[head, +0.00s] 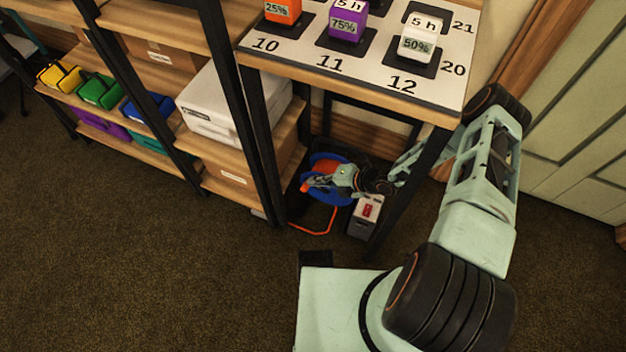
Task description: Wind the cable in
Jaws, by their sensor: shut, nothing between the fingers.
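A blue cable reel (343,199) with orange cable (323,169) wound on it stands on the floor under the table, at the middle of the head view. A loose length of the orange cable (318,233) runs out from the reel and lies on the floor in front of it. My gripper (306,184) reaches in under the table from the right and is in front of the reel, covering part of it. It is shut and holds nothing. I cannot tell whether it touches the reel. Any crank on the reel is hidden or too small to make out.
A grey box with a red switch (366,211) stands just right of the reel. The table (345,92) above carries labelled cubes. Its dark legs flank the reel. Shelves (185,160) with coloured bins and white boxes stand left. The carpet (150,270) in front is clear.

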